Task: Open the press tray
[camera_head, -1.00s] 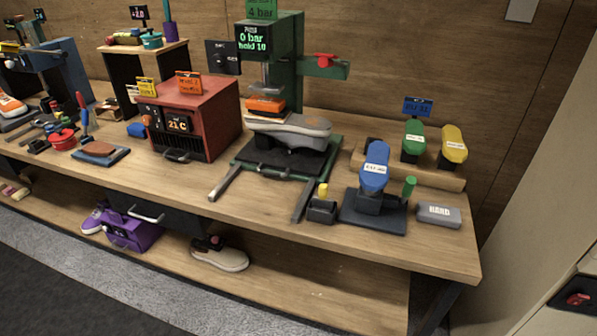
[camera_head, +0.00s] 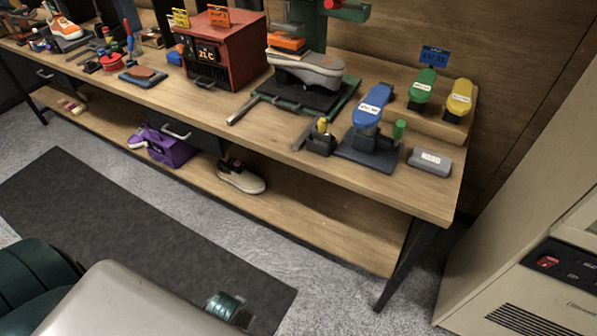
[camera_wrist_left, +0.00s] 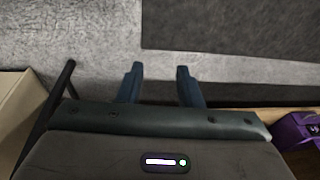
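The press tray (camera_head: 318,101) sits on the bench under the green press (camera_head: 308,28), a dark plate between two rails that reach toward the bench's front edge. A grey shoe (camera_head: 308,68) with an orange block (camera_head: 287,41) above it stands over the tray. My left gripper (camera_wrist_left: 159,86) shows in its wrist view with two fingers apart and nothing between them. It points at the grey floor and dark mat, away from the tray. My right gripper is not in view.
A red heater box (camera_head: 218,55) stands left of the press. A blue brush stand (camera_head: 370,150) and a small dark holder (camera_head: 321,142) are right of the rails. A purple box (camera_head: 170,148) and a shoe (camera_head: 241,178) are on the lower shelf. The floor ahead is clear.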

